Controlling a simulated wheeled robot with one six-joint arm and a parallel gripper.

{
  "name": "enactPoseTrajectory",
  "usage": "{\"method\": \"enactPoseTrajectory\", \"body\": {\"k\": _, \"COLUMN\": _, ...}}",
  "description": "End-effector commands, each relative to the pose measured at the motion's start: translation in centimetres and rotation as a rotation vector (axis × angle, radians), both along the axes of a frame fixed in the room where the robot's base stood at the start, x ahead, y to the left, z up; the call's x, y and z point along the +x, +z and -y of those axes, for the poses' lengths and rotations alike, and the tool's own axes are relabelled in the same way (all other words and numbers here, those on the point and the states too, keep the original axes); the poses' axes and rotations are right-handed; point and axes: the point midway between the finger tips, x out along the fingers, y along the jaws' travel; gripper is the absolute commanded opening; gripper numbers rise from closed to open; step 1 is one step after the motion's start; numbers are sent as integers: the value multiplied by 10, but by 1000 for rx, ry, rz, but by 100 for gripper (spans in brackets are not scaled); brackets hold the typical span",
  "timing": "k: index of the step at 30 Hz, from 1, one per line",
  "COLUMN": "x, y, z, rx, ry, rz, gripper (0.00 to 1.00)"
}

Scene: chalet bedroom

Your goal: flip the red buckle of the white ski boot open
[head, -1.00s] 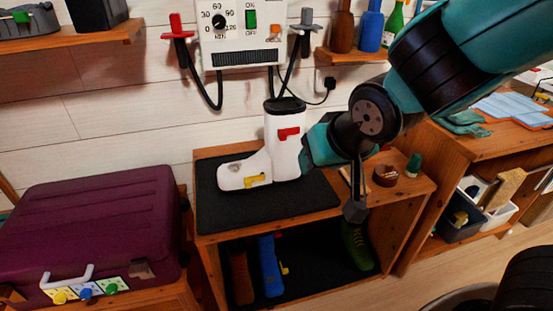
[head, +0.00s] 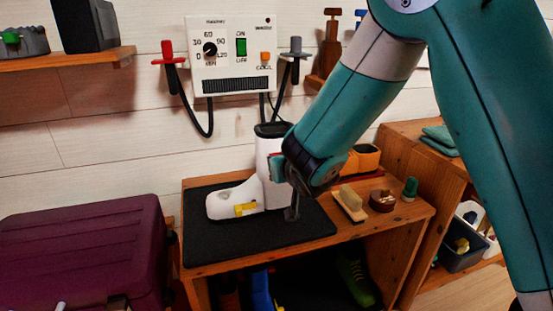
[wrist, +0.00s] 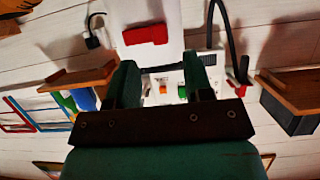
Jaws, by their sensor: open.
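The white ski boot (head: 228,203) stands on a black mat (head: 205,254) on a wooden bench, toe to the left, with a yellow buckle (head: 246,209) low on its foot. In the head view my wrist and gripper cover the right side of its shaft, so the red buckle is mostly hidden there. The wrist view shows the red buckle (wrist: 145,34) lying across the white shaft, just beyond my fingertips and nearer the left finger. My gripper (wrist: 160,62) is open and empty. I cannot tell whether a finger touches the buckle.
A wall box (head: 232,60) with dial, switch and hoses hangs above the boot. A brush (head: 350,203), a brown round tin (head: 382,200) and a green item (head: 410,188) lie right of the mat. A maroon case (head: 85,250) stands left.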

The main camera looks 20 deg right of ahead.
Motion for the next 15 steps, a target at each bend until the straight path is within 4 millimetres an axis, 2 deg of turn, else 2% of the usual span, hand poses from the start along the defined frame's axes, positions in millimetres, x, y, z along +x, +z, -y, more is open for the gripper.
{"method": "enactPoseTrajectory", "body": {"k": 1, "x": 11, "y": -4, "z": 1, "rx": -1, "ry": -3, "rz": -2, "gripper": 47}}
{"method": "enactPoseTrajectory", "body": {"k": 6, "x": 37, "y": -15, "z": 1, "rx": 0, "ry": -2, "rz": -1, "gripper": 47}}
{"method": "enactPoseTrajectory", "body": {"k": 10, "x": 49, "y": -20, "z": 0, "rx": 0, "ry": -1, "rz": 0, "gripper": 47}}
{"method": "enactPoseTrajectory", "body": {"k": 15, "x": 54, "y": -23, "z": 0, "rx": 0, "ry": 0, "rz": -1, "gripper": 47}}
